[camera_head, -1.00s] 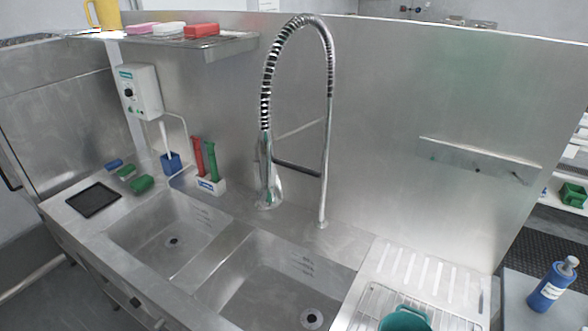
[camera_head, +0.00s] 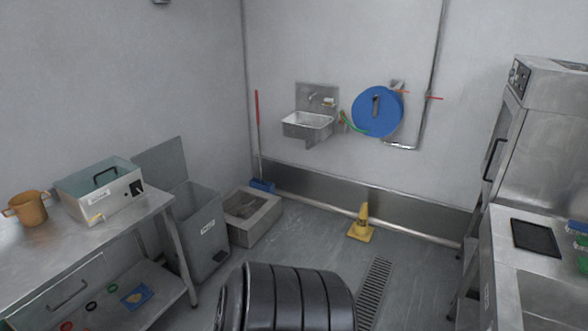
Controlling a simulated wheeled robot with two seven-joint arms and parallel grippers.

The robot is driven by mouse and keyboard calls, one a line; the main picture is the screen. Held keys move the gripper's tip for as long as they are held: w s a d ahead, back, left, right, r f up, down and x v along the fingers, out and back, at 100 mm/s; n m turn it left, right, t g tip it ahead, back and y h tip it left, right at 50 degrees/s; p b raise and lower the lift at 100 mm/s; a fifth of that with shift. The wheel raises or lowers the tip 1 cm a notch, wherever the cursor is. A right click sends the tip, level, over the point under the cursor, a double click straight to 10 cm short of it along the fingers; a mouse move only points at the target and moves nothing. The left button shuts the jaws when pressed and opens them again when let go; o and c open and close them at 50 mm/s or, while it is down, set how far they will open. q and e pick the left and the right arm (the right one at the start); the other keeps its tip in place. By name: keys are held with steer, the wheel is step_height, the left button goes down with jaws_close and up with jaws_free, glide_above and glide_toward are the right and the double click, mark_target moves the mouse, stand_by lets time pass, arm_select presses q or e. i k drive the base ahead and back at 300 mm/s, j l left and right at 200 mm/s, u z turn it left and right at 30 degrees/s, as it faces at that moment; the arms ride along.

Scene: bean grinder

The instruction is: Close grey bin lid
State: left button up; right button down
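A tall grey bin (camera_head: 203,228) stands on the floor left of the middle, against the left wall beside the steel table. Its grey lid (camera_head: 163,165) is open and tilted up against the wall behind it. A small white label is on the bin's front and a dark pedal shape (camera_head: 220,256) is low on it. The bin's inside is partly visible. Neither of my grippers shows in the view.
A steel table (camera_head: 60,235) with an orange mug and a lidded box is left of the bin. A low grey basin (camera_head: 253,217) is right of it. A yellow cone (camera_head: 362,223) and a drain grate (camera_head: 374,290) are on the floor. Steel equipment lines the right.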

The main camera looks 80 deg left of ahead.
mark_target(163, 167)
steer(key=u, duration=3.25)
steer(key=i+u, duration=0.1)
steer(key=u, duration=0.2)
steer(key=i+l+u, duration=0.1)
steer(key=i+l, duration=0.25)
steer(key=i, duration=0.2)
steer(key=i+l, duration=0.35)
steer(key=i, duration=0.2)
steer(key=i+l+u, duration=0.15)
steer(key=i+l, duration=0.2)
steer(key=i, duration=0.2)
